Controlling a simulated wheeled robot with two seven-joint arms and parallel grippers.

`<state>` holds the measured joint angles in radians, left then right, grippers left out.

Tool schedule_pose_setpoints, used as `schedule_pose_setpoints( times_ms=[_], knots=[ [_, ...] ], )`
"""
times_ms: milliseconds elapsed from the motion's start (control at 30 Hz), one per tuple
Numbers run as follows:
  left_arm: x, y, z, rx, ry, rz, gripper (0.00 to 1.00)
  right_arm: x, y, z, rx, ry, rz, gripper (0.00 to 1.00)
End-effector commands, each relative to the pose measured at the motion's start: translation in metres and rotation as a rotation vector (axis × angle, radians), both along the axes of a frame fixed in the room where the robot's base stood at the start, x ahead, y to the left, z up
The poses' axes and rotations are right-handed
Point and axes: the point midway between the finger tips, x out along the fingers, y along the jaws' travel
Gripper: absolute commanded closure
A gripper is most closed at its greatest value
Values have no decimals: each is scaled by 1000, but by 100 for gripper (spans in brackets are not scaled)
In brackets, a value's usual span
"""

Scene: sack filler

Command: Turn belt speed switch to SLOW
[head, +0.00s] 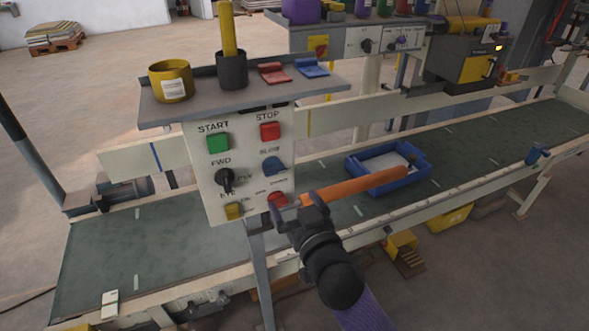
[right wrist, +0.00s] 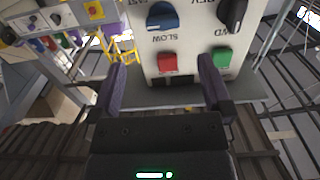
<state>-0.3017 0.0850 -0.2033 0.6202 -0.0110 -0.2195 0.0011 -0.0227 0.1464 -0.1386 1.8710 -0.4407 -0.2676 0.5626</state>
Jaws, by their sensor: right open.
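The blue belt speed switch (head: 274,166) is a knob on the right side of the pale control panel (head: 205,190), under the word SLOW. It also shows at the top of the upside-down right wrist view (right wrist: 162,17), its handle lying roughly crosswise. I cannot tell exactly which mark it points to. My right gripper (head: 290,205) is open and empty, below the blue switch at the panel's lower right in the head view. In the right wrist view its purple fingers (right wrist: 163,68) are spread apart, with the switch beyond them. My left gripper is not in view.
Nearby on the panel are a green START button (head: 218,142), a red STOP button (head: 270,131), a black knob (head: 225,180) and a yellow button (head: 234,211). A shelf (head: 205,103) overhangs the panel. A blue tray (head: 352,173) sits on the belt; an orange bar (head: 360,187) crosses before it.

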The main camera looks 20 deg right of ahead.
Motion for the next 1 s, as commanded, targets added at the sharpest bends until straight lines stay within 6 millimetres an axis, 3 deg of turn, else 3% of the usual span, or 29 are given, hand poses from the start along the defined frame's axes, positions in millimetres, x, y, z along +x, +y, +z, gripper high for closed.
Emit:
schedule_pose_setpoints(
  times_ms=[400,600,833,1000],
  knots=[
    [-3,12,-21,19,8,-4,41,82,3,3,2,-13,1,0],
    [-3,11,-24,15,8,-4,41,98,4,4,3,-12,1,0],
    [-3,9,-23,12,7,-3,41,98,4,5,3,-12,1,0],
    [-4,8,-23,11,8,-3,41,98,4,5,3,-11,1,36]
  ],
)
